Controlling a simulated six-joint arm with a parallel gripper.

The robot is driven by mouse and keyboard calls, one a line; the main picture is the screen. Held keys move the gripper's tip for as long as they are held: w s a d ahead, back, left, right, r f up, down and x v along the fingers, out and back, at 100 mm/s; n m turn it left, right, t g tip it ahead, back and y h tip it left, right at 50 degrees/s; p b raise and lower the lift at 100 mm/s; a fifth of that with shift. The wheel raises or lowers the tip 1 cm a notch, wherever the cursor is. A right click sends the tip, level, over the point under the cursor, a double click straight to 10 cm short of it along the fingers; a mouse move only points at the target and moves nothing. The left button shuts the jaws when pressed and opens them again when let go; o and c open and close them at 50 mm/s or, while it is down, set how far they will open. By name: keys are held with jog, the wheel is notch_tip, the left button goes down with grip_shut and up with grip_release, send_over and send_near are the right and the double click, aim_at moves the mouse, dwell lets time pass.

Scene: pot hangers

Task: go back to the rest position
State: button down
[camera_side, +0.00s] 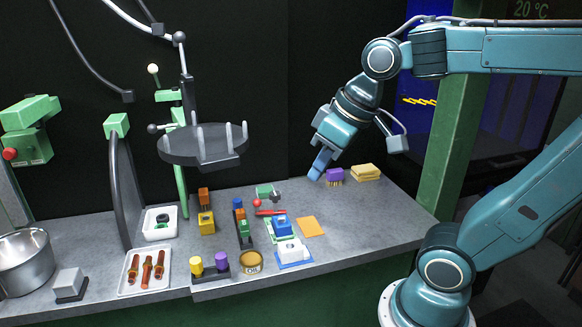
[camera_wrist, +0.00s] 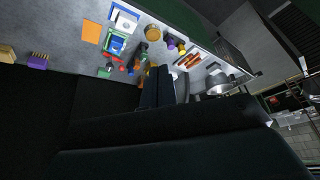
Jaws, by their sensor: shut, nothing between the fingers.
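My gripper (camera_side: 320,164) hangs in the air above the right back part of the grey worktop (camera_side: 350,225) in the side view. Its blue fingers are together and hold nothing. They point down and slightly left, above and left of a purple brush (camera_side: 334,175). The fingers do not touch anything. In the wrist view, large dark shapes fill the lower part, and I cannot make out the fingertips there.
A dark round rack (camera_side: 200,143) with upright pegs stands left of my gripper. Yellow sponges (camera_side: 367,172) lie right of the brush. Several small blocks, a tin (camera_side: 250,262), a white tray (camera_side: 146,272) and a metal pot (camera_side: 26,262) stand further left. The worktop's right front is clear.

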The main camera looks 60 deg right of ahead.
jog(key=shift+t, duration=0.3)
jog(key=s, duration=0.1)
jog(key=s+f, duration=0.1)
jog(key=s, duration=0.1)
jog(key=s+f, duration=0.1)
jog(key=s, duration=0.1)
jog(key=shift+s+a+f, duration=0.15)
